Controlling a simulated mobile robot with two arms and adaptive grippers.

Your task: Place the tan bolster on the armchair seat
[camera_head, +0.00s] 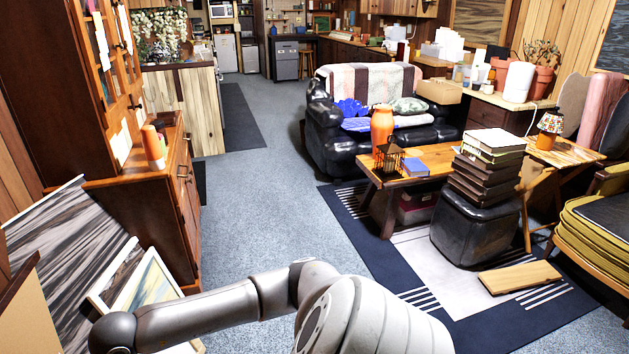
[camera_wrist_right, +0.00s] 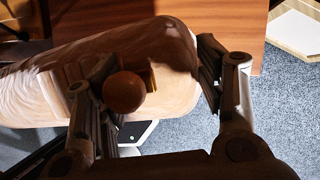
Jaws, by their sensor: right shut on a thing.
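The tan bolster (camera_wrist_right: 175,50), long and rounded with pale streaks, lies across the right wrist view. My right gripper (camera_wrist_right: 158,84) is shut on it, with a finger at each side of its near end. Its far end runs out of the picture at the left. An armchair (camera_head: 597,243) with yellow cushions and a dark seat stands at the right edge of the head view, partly cut off. In the head view my grey arm crosses the bottom, and neither gripper shows there.
A wooden cabinet (camera_head: 160,215) stands at the left, with framed pictures (camera_head: 150,290) leaning before it. A coffee table (camera_head: 436,158), a black ottoman (camera_head: 470,232) with stacked books and a loose board (camera_head: 520,277) lie between me and the black sofa. Blue carpet (camera_head: 255,200) is clear in the middle.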

